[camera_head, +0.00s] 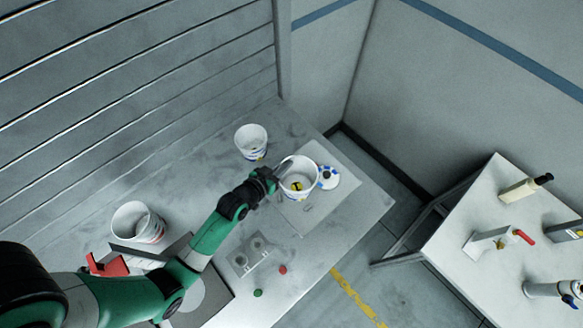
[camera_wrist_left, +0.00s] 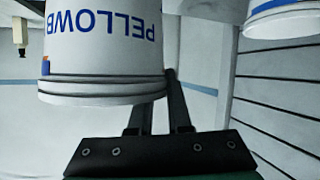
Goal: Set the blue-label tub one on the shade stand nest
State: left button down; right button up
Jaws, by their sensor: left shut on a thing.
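A white tub (camera_head: 298,184) is at my left gripper (camera_head: 287,167), near the right end of the grey table. In the left wrist view the tub (camera_wrist_left: 100,62) carries blue lettering and appears upside down. My left gripper is shut on the tub's wall, with one finger (camera_wrist_left: 176,100) outside and the other partly hidden by the tub. A small yellow and black mark shows inside the tub. A pale square plate (camera_head: 318,212) lies under and around it; I cannot tell whether the tub touches it. I cannot tell for sure which piece is the shade stand nest.
A blue and white round piece (camera_head: 329,178) is close to the held tub's right. Other white tubs stand behind (camera_head: 250,142) and at the left (camera_head: 136,224). A plate with two round spots (camera_head: 247,258) and green and red buttons are nearer. A side table (camera_head: 480,278) holds tools.

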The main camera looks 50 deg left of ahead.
aim_at(285, 177)
pick_arm(q)
jog(key=shift+w+f+b, duration=0.1)
jog(key=shift+f+b, duration=3.15)
jog(key=shift+f, duration=0.1)
jog(key=shift+f+b, duration=0.45)
jog(key=shift+f, duration=0.1)
jog(key=c, duration=0.8)
grip_release()
jog(key=p+v, duration=0.1)
jog(key=v, duration=1)
jog(key=shift+s+d+r+p, duration=0.1)
jog(key=shift+s+r+p, duration=0.1)
jog(key=shift+s+p, duration=0.15)
